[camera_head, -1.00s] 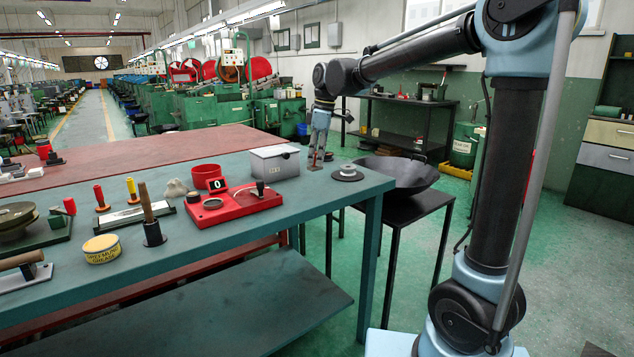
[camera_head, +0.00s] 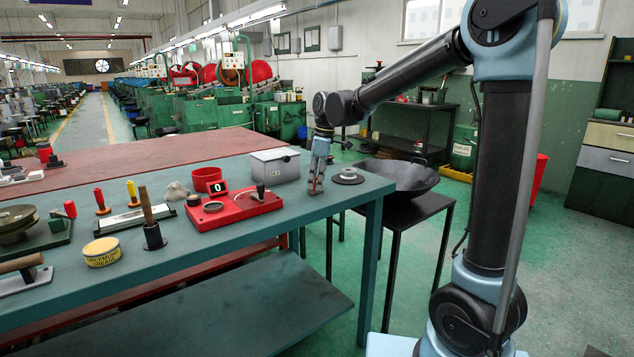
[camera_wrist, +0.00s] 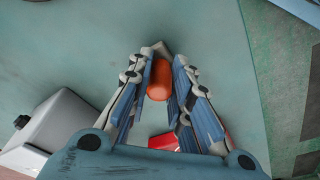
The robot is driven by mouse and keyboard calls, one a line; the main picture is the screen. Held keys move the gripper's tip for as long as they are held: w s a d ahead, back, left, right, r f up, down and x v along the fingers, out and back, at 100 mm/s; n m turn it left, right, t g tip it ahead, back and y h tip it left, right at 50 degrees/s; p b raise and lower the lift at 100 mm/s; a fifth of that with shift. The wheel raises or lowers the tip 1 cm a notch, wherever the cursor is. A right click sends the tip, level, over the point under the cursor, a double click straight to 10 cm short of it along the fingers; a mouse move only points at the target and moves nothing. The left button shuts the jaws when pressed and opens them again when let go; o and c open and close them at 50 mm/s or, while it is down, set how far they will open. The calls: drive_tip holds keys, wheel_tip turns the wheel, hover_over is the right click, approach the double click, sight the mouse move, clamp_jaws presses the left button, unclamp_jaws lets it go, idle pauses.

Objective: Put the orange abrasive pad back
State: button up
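My gripper (camera_head: 316,190) is low over the teal bench (camera_head: 345,205) near its right end, in front of the grey box and left of the dark round base. In the wrist view its fingers (camera_wrist: 160,75) are closed in on both sides of the orange abrasive pad (camera_wrist: 158,80), which sits between the fingertips. Only a small orange patch of the pad (camera_head: 313,186) shows between the fingers in the head view. I cannot tell whether the pad touches the bench top.
A grey lidded box (camera_head: 275,166), a red device (camera_head: 235,206) and a red cup (camera_head: 207,178) stand left of my gripper. A dark round base (camera_head: 348,177) lies close on its right. A wide black pan (camera_head: 400,178) is beyond the bench edge. Bench front right is clear.

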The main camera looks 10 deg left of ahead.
drive_tip(key=o, duration=0.4)
drive_tip(key=shift+o, duration=0.2)
wheel_tip(320, 180, up, 12)
drive_tip(key=d, duration=0.2)
drive_tip(key=shift+w, duration=0.15)
drive_tip(key=s+d+f+m, duration=0.2)
drive_tip(key=s+d+m, duration=0.1)
drive_tip(key=d, duration=0.5)
drive_tip(key=s+d+f+m+t, duration=0.1)
drive_tip(key=s+d+f+m, duration=0.15)
drive_tip(key=d, duration=0.45)
drive_tip(key=s+d+f+m, duration=0.2)
drive_tip(key=d+f+m, duration=0.1)
drive_tip(key=d, duration=0.5)
drive_tip(key=s+d+f+m+t+h, duration=0.1)
drive_tip(key=s+d+f+m, duration=0.9)
drive_tip(key=s+d+f, duration=0.5)
wheel_tip(320, 180, down, 3)
drive_tip(key=shift+s+d+r+h, duration=0.1)
drive_tip(key=shift+s+d+h, duration=0.05)
drive_tip(key=shift+s+h, duration=0.3)
